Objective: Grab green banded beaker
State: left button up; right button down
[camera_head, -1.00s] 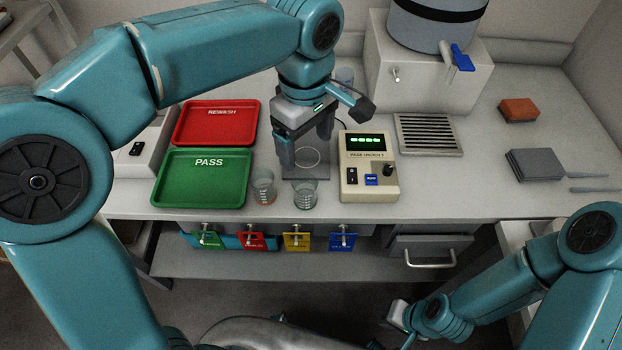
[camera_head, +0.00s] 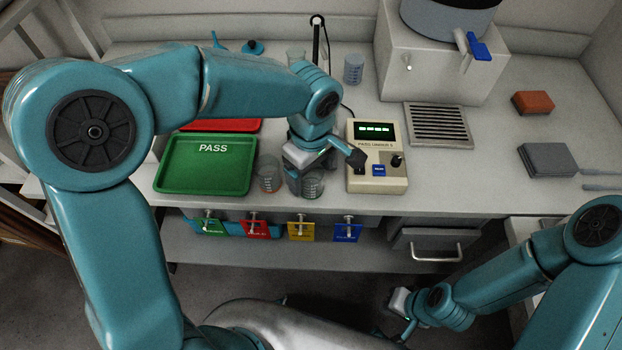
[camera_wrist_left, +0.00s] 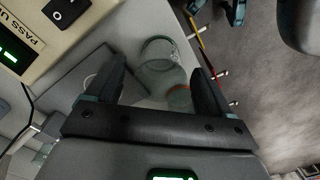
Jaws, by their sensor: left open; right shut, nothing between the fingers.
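Two clear glass beakers stand near the bench's front edge. The right one (camera_head: 314,185) has a faint greenish tint; its band is too unclear to read. The left one (camera_head: 268,180) shows a reddish band. My left gripper (camera_head: 303,180) is low over the bench at the greenish beaker, partly hiding it. In the left wrist view the open fingers (camera_wrist_left: 157,72) point toward the greenish beaker (camera_wrist_left: 158,50), with the reddish-banded beaker (camera_wrist_left: 180,97) also between them in the picture. I cannot tell whether they touch either. My right gripper (camera_head: 402,318) is shut and empty, low before the bench.
A green PASS tray (camera_head: 205,180) lies left of the beakers, a red tray (camera_head: 220,125) behind it. A control box (camera_head: 377,160) stands close on the right. A blue-marked beaker (camera_head: 353,68) stands at the back. Coloured tags (camera_head: 254,228) hang below the front edge.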

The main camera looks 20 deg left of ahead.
pick_arm(q)
jog(key=shift+f, duration=1.45)
jog(key=c, duration=1.1)
jog(key=shift+r, duration=0.15)
